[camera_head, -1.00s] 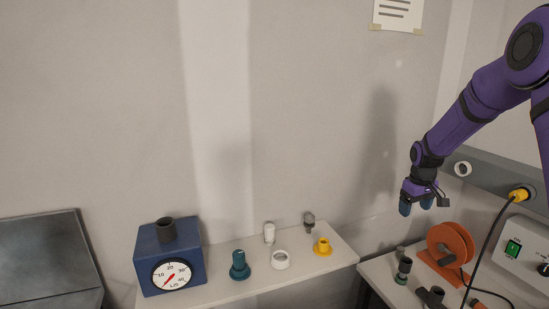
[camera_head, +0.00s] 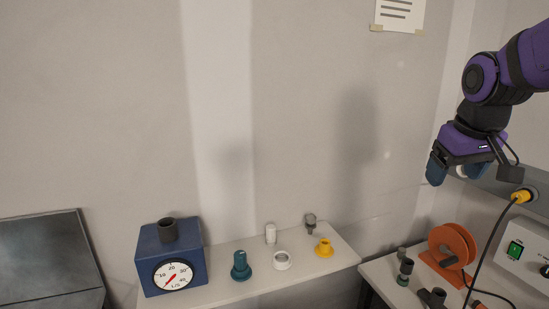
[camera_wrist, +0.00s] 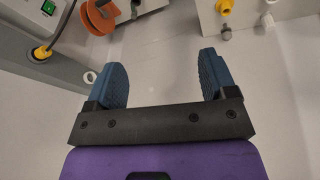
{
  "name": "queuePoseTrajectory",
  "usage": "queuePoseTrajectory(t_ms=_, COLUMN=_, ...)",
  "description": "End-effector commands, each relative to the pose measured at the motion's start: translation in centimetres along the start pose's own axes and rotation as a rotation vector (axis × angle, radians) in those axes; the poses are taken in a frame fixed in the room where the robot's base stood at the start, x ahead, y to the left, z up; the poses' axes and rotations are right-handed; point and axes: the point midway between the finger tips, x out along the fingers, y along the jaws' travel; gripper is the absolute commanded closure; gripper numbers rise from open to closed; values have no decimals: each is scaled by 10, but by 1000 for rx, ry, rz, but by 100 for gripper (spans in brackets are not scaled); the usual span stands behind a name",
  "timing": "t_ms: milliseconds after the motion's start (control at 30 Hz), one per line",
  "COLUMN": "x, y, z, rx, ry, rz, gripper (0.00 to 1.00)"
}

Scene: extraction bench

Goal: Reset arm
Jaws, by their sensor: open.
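My gripper (camera_head: 452,172) is at the upper right of the head view, raised in front of the wall and above the right-hand bench. Its two blue fingers are apart with nothing between them. In the wrist view the open gripper (camera_wrist: 164,82) shows its fingers spread wide over bare pale surface. My purple arm comes in from the upper right edge of the head view.
A shelf (camera_head: 225,293) holds a blue gauge box (camera_head: 170,258), a teal fitting (camera_head: 241,266), a white ring (camera_head: 282,260) and a yellow fitting (camera_head: 324,248). An orange reel (camera_head: 452,245) and a grey power box (camera_head: 522,246) with a black cable stand at right.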

Motion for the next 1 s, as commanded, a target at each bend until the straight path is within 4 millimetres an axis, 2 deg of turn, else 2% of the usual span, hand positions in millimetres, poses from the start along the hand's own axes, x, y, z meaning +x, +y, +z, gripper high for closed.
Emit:
queuePoseTrajectory(t_ms=33, x=-11, y=-5, z=13, rx=8, ry=18, rz=-2, gripper=22)
queuePoseTrajectory(t_ms=200, x=-34, y=-19, z=57, rx=44, ry=59, rz=-14, gripper=22)
queuePoseTrajectory(t_ms=500, x=-55, y=-38, z=128, rx=100, ry=126, rz=-48, gripper=22)
queuePoseTrajectory(t_ms=700, x=-56, y=-44, z=150, rx=119, ry=144, rz=-62, gripper=22)
queuePoseTrajectory(t_ms=1000, x=-56, y=-44, z=153, rx=122, ry=146, rz=-64, gripper=22)
